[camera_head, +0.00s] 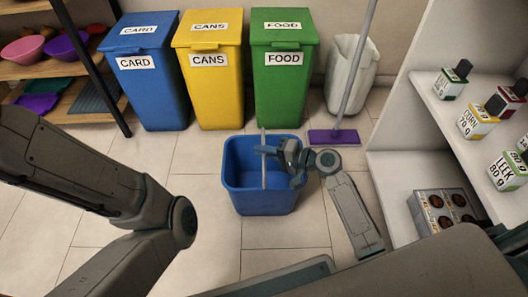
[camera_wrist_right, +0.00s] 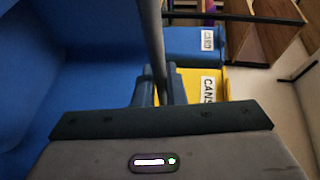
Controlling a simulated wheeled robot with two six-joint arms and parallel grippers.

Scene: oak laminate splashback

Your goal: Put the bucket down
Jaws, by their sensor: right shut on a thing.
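The blue bucket (camera_head: 262,203) is upright in the middle of the head view, in front of the bins. Its thin grey handle (camera_head: 263,172) stands up across the opening. My right gripper (camera_head: 266,151) is shut on the handle, above the bucket. In the right wrist view the handle (camera_wrist_right: 152,40) runs between the fingers (camera_wrist_right: 155,85), and the blue bucket wall (camera_wrist_right: 70,60) fills the left side. I cannot tell whether the bucket's base touches the floor. My left arm shows at the left, but its gripper is out of view.
Blue card (camera_head: 150,90), yellow cans (camera_head: 212,95) and green food (camera_head: 283,95) bins stand behind. A purple mop (camera_head: 333,136) and white bin (camera_head: 352,75) are behind right. Shelves (camera_head: 435,170) with boxes stand right. Tiled floor (camera_head: 195,245) is clear around the bucket.

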